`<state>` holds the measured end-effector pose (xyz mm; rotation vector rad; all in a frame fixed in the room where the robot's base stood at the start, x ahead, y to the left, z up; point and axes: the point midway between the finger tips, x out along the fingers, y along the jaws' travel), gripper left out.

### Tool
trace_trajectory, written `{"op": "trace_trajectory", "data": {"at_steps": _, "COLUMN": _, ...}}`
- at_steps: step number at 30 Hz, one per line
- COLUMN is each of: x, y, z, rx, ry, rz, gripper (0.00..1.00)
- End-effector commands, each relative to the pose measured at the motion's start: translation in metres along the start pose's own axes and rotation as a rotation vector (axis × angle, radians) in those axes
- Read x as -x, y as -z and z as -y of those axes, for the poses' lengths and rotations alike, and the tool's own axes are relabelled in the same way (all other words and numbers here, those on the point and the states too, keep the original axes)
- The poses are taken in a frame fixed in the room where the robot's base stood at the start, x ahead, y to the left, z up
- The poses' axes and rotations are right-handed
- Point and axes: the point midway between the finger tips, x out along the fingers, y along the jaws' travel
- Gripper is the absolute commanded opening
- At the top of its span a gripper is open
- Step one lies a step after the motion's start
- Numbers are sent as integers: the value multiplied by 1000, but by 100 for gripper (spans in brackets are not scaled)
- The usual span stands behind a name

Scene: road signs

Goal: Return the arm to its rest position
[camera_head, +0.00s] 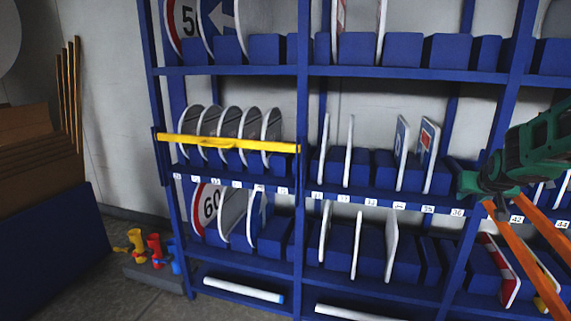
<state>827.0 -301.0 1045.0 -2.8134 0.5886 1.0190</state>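My green arm enters at the right edge, in front of the shelf. Two long orange bars, which look like the fingers of my gripper (540,245), run from its green end toward the lower right. They are apart with a clear gap, and the shelf shows between them. I see nothing held between them. Their tips are cut off by the frame edge.
A blue rack (302,110) holds several road signs upright in slots. A yellow bar (226,144) crosses the front of its left bay. Wooden boards (37,150) and a blue panel (50,240) stand left.

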Motion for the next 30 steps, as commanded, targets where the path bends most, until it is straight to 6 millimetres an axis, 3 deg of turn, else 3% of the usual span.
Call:
{"op": "trace_trajectory", "data": {"at_steps": 1, "x": 22, "y": -21, "z": -6, "rx": -9, "ry": -7, "rz": 59, "gripper": 34}}
{"op": "trace_trajectory", "data": {"at_steps": 12, "x": 172, "y": -203, "z": -36, "rx": -100, "ry": -41, "rz": 551, "gripper": 34}}
{"op": "trace_trajectory", "data": {"at_steps": 18, "x": 244, "y": -284, "z": -38, "rx": -147, "ry": -32, "rz": 771, "gripper": 34}}
{"op": "trace_trajectory", "data": {"at_steps": 24, "x": 281, "y": -323, "z": -37, "rx": -169, "ry": -24, "rz": 884, "gripper": 34}}
{"op": "trace_trajectory", "data": {"at_steps": 30, "x": 285, "y": -327, "z": -37, "rx": -171, "ry": -23, "rz": 898, "gripper": 34}}
